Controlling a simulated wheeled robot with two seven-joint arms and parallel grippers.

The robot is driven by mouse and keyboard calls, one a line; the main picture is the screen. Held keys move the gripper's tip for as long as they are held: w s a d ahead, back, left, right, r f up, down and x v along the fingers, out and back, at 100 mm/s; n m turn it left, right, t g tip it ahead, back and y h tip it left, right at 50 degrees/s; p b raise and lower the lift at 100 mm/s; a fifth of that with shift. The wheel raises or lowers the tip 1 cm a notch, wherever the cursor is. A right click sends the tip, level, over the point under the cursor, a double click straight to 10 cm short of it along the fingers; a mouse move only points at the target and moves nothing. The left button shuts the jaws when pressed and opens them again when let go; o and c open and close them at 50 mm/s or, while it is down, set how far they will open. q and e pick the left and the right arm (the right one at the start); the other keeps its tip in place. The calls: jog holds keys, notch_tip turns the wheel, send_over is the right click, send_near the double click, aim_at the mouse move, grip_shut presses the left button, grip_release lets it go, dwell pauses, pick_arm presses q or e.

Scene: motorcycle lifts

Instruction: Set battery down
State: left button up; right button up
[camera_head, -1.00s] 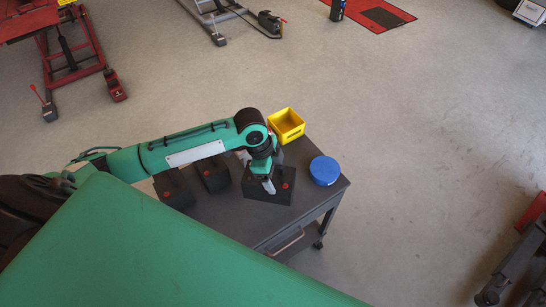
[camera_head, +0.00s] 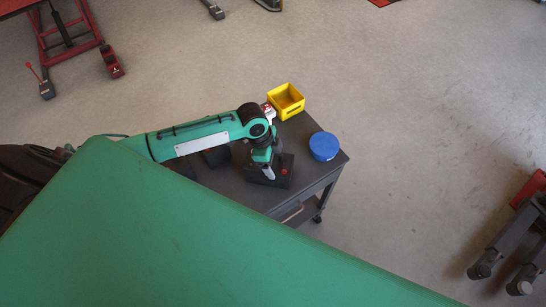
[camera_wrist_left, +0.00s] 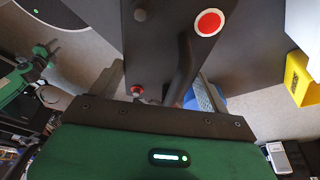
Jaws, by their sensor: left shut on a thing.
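The battery (camera_head: 284,174) is a black box with a red cap, over the dark table top (camera_head: 236,191) at its near right part. My left gripper (camera_head: 268,174) points down at it. In the left wrist view the gripper (camera_wrist_left: 160,88) is shut on the dark strap-like handle of the battery, whose top carries a red disc (camera_wrist_left: 208,22). I cannot tell whether the battery's underside touches the table. My right gripper is not in view.
Another black box (camera_head: 215,157) stands left of the battery, partly behind my arm. A yellow bin (camera_head: 286,101) stands at the table's far corner. A blue round container (camera_head: 323,147) stands near the right edge. Red lift parts (camera_head: 112,62) stand on the floor, upper left.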

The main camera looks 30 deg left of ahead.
pick_arm(q)
jog(key=o, duration=2)
jog(key=shift+r, duration=0.1)
jog(key=b+v, duration=0.2)
jog(key=v, duration=1)
